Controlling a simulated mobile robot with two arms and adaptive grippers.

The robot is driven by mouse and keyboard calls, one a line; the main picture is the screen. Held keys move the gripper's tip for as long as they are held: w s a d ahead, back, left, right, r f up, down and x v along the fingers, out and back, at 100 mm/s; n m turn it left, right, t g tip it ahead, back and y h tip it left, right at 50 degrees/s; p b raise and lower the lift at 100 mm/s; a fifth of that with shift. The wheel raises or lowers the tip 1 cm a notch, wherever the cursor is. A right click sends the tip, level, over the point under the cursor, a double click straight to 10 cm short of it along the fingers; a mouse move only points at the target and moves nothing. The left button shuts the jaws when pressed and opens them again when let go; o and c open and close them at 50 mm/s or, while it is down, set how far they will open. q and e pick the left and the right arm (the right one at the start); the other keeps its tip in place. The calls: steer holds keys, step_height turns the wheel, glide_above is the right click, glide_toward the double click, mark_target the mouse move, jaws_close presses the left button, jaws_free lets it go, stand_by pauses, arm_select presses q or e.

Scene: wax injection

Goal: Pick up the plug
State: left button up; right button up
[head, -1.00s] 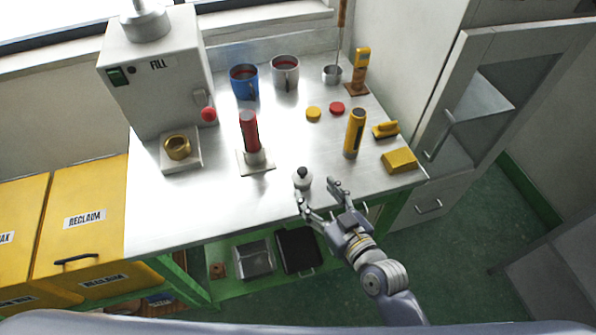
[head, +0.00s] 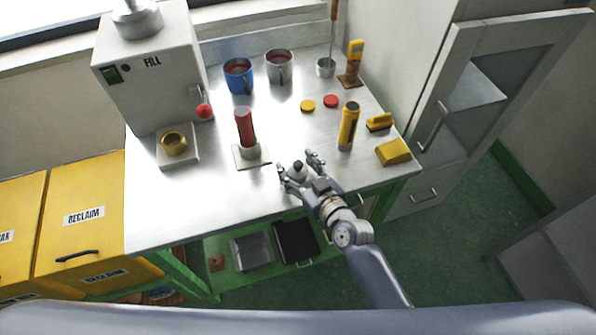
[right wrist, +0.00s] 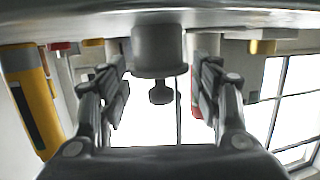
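The plug (head: 298,169) is a small grey cylinder with a dark round knob, standing upright near the front edge of the metal table (head: 215,205). In the right wrist view, which is upside down, the plug (right wrist: 158,52) hangs from the tabletop at the upper middle, knob pointing down. My right gripper (head: 297,163) has its fingers on either side of the plug. In the right wrist view the gripper (right wrist: 160,72) is open, with a gap between each finger and the plug. My left gripper is not in view.
Left of the plug, a red cylinder (head: 245,127) stands on a square plate. Right are a yellow-and-black cylinder (head: 348,127), a yellow block (head: 393,151) and a yellow-handled brush-like item (head: 379,121). The table's front left is clear.

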steer(key=c, duration=1)
